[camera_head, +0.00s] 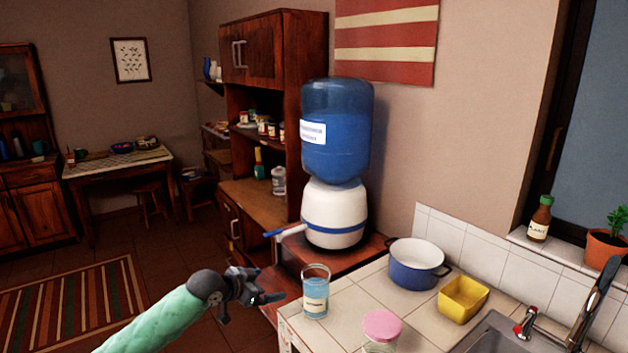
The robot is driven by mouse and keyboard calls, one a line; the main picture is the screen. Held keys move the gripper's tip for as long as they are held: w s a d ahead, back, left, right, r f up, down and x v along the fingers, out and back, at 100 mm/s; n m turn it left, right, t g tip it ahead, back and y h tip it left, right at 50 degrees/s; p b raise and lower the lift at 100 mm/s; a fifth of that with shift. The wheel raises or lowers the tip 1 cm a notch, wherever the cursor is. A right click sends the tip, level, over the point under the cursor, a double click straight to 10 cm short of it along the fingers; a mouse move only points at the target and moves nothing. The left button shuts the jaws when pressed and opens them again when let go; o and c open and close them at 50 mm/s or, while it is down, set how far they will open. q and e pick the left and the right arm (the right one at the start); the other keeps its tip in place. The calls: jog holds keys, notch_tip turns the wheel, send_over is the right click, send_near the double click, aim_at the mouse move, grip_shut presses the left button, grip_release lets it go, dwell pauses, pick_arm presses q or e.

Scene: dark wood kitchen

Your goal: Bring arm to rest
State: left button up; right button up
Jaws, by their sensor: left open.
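My left gripper (262,292) comes in from the lower left on its green-sleeved arm. It is open and empty, in the air short of the tiled counter's left edge. A clear glass (316,292) with blue contents and a label stands upright on the counter, just right of the gripper and apart from it in the picture. My right gripper is not in view.
A water dispenser (334,212) with a blue bottle stands on a wooden stand behind the glass. A blue pot (417,264), a yellow container (463,298) and a pink-lidded jar (382,326) stand on the counter near the sink (512,335). Open floor lies left.

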pick_arm(q)
jog(key=w+a+f+n+t+y, duration=0.25)
jog(key=w+a+f+y, duration=0.3)
jog(key=a+f, duration=0.3)
jog(key=s+a+f+n+g+y, duration=0.1)
jog(key=s+f, duration=0.3)
jog(key=f, duration=0.4)
jog(key=s+a+f+n+g+y, duration=0.1)
jog(key=s+f, duration=0.2)
jog(key=f, duration=0.5)
jog(key=s+a+f+n+g+y, duration=0.15)
jog(key=s+f, duration=0.25)
jog(key=f, duration=0.5)
jog(key=s+f+g, duration=0.2)
jog(key=s+f, duration=0.8)
jog(key=f, duration=0.1)
jog(key=s+d+f+g, duration=0.1)
jog(key=s+f, duration=0.5)
jog(key=s, duration=0.6)
jog(key=s+d+f+n+g+h, duration=0.1)
jog(key=s+d+f, duration=0.3)
jog(key=s, duration=0.9)
jog(key=s+d+f+g, duration=0.2)
jog(key=s+f, duration=0.6)
jog(key=s, duration=0.4)
jog(key=shift+s+d+n+g, duration=0.15)
jog(key=shift+d+n+g, duration=0.2)
jog(key=shift+n+g, duration=0.05)
